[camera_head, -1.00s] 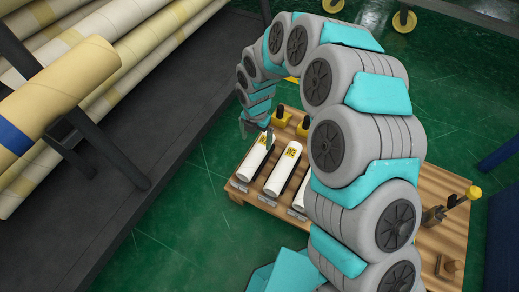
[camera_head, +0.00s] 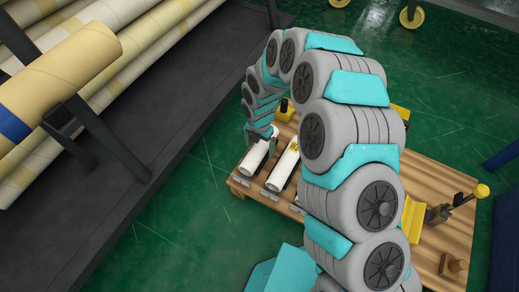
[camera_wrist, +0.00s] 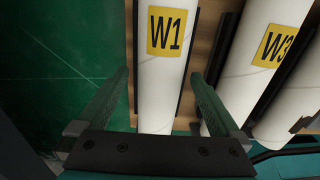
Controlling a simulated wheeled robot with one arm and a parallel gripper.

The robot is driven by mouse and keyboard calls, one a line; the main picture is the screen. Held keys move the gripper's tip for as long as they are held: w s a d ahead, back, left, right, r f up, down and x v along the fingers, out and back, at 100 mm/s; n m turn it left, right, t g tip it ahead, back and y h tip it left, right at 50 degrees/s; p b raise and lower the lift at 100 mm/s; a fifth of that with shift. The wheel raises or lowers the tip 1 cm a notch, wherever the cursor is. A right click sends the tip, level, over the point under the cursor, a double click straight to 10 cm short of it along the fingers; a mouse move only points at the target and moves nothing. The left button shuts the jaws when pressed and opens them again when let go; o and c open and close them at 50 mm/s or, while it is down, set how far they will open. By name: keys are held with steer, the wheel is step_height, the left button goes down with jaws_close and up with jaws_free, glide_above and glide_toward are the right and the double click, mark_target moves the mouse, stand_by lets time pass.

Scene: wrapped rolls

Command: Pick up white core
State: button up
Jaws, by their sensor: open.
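White cores lie side by side on a wooden pallet-like platform (camera_head: 440,215). The core with the yellow W1 label (camera_wrist: 165,85) runs up the middle of the wrist view; in the head view it is the leftmost core (camera_head: 254,160). The core labelled W3 (camera_wrist: 255,70) lies to its right, also visible in the head view (camera_head: 282,172). A further white core (camera_wrist: 296,112) shows at the wrist view's right edge. My gripper (camera_wrist: 160,76) is open, with one finger on each side of the W1 core in the picture. I cannot tell whether the fingers reach down beside it. In the head view my gripper (camera_head: 266,134) covers the W1 core's far end.
Dark rails (camera_wrist: 184,85) run between the cores. A rack with large cream rolls (camera_head: 55,85) stands at left, above a dark grey platform (camera_head: 185,90). Green floor (camera_head: 200,215) is clear between rack and platform.

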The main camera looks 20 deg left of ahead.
steer(key=shift+c, duration=0.4)
steer(key=c, duration=1.4)
steer(key=shift+r, duration=0.1)
steer(key=shift+c, duration=0.2)
